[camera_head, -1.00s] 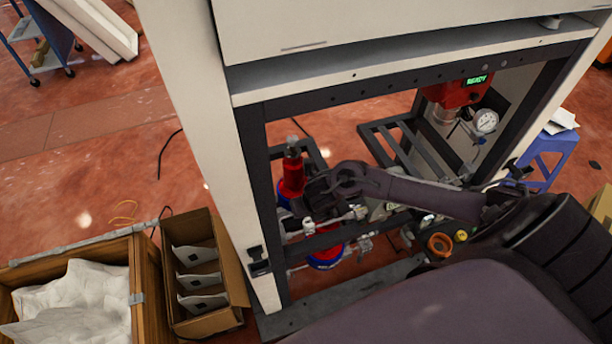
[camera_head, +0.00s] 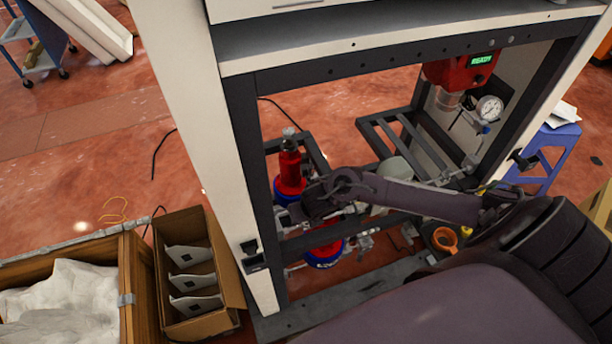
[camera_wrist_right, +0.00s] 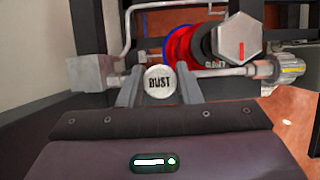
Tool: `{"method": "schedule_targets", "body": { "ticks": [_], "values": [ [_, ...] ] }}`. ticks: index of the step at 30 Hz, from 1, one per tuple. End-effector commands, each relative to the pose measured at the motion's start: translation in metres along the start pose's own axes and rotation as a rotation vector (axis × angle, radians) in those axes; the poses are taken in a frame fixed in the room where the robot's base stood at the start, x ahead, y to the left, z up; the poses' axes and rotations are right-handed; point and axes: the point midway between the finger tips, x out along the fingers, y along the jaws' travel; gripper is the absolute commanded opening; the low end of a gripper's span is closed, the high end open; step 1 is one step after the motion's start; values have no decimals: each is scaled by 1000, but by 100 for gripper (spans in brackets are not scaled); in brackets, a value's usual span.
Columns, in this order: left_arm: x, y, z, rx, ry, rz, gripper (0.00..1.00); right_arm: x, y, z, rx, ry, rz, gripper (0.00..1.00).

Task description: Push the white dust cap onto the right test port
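The white dust cap (camera_wrist_right: 158,82), a round face marked DUST, sits between the two fingers of my right gripper (camera_wrist_right: 160,88) in the right wrist view. The fingers close on its sides. A horizontal metal pipe (camera_wrist_right: 221,73) with fittings runs just behind the cap. The right test port cannot be made out; the cap and fingers cover the pipe there, and I cannot tell whether the cap touches it. In the head view my right arm reaches in from the right, its dark gripper (camera_head: 306,205) beside the red cylinder (camera_head: 290,170). My left gripper is out of view.
A white cabinet post (camera_head: 240,180) and dark frame surround the opening. A red unit with a READY display (camera_head: 482,61) and a gauge (camera_head: 489,108) are at right. A hex-headed CLOSED fitting (camera_wrist_right: 239,44) is close to the gripper. A cardboard box (camera_head: 192,270) stands outside at left.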

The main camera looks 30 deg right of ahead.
Motion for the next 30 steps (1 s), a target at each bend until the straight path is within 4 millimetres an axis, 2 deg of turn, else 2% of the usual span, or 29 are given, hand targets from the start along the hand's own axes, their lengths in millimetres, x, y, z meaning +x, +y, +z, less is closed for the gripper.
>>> {"method": "schedule_targets", "body": {
  "ticks": [2,8,30],
  "values": [
    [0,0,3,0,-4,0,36,0,0,0,0,0,1,11],
    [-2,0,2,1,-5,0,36,-2,0,1,0,0,1,10],
    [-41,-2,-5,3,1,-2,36,-42,0,19,-1,0,1,11]
  ]
}}
